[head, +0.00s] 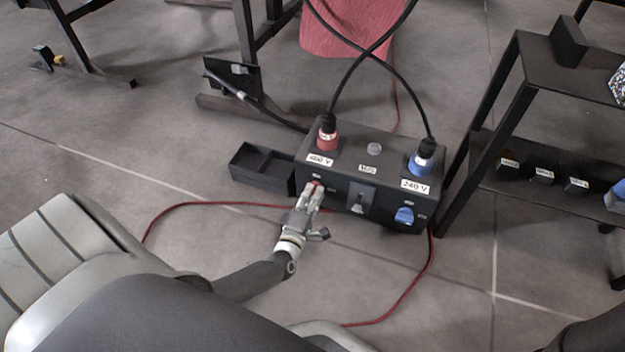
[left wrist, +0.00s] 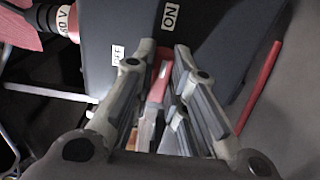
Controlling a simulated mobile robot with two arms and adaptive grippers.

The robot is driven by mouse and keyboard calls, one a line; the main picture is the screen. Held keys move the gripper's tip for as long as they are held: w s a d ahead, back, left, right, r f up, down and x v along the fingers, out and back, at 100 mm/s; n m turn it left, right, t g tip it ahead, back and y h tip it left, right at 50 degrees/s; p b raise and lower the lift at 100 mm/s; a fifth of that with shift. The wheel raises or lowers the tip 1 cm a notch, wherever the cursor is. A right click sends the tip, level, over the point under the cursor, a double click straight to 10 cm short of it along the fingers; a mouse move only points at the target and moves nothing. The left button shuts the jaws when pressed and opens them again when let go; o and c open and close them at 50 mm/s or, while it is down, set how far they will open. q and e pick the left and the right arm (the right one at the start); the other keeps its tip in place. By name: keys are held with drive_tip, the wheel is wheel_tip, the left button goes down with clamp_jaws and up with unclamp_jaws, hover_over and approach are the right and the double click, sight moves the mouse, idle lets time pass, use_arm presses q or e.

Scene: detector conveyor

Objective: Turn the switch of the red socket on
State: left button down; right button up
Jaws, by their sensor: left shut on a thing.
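A black power box (head: 340,163) stands on the floor. The red socket (head: 327,137), labelled 400 V, is on its top left with a black cable plugged in. Its red switch (head: 316,184) is on the front face below, mostly covered by my left gripper (head: 315,190). In the left wrist view the red switch handle (left wrist: 158,82) is between the two fingers of my left gripper (left wrist: 160,62), which is shut on it. An OFF label (left wrist: 117,54) and an ON label (left wrist: 170,15) show beyond the fingers. I cannot tell which position the switch is in. My right gripper is out of view.
The blue socket (head: 423,158), labelled 240 V, and its blue switch (head: 404,215) are on the box's right. An open black tray (head: 262,165) adjoins the left side. A red cable (head: 205,204) lies on the floor. A dark shelf (head: 500,140) stands at the right.

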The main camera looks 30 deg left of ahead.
use_arm(q)
drive_tip(key=shift+w+r, duration=0.1)
drive_tip(key=shift+w, duration=0.15)
drive_tip(key=c, duration=1.4)
unclamp_jaws()
drive_tip(key=shift+d, duration=0.1)
drive_tip(key=shift+c, duration=0.2)
drive_tip(key=shift+d, duration=0.1)
